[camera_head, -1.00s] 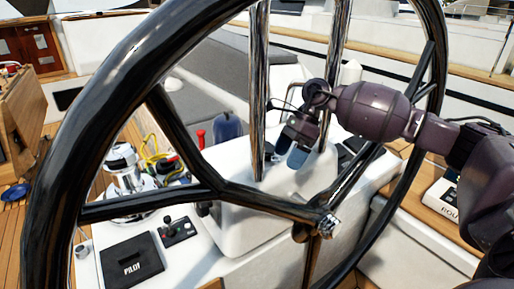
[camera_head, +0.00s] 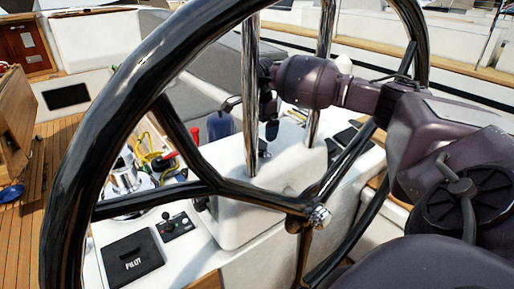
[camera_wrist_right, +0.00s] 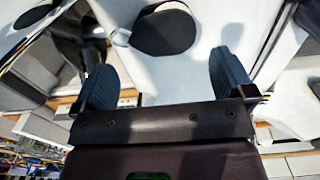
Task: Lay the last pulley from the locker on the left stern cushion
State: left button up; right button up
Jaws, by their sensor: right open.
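My right gripper (camera_head: 268,120) is behind the steering wheel, beside the chrome posts and above the white console. In the right wrist view the two dark fingers (camera_wrist_right: 166,82) are spread apart with nothing between them. Beyond them a dark rounded object (camera_wrist_right: 165,28) with a light ring at its left lies against a white surface; I cannot tell if it is a pulley. No pulley can be made out for certain in the head view. Grey cushioning (camera_head: 205,62) shows behind the wheel; I cannot tell which cushion is the left stern one. My left gripper is not in view.
The white console (camera_head: 285,170) carries a PILOT box (camera_head: 131,258), a small lever panel (camera_head: 176,226) and a chrome winch (camera_head: 125,178).

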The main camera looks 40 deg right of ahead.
jog(key=shift+w+a+f+p, duration=0.1)
jog(key=shift+f+p, duration=0.35)
jog(key=shift+f, duration=2.45)
jog(key=shift+c, duration=0.5)
jog(key=c, duration=0.7)
jog(key=shift+c, duration=0.2)
jog(key=shift+r, duration=0.15)
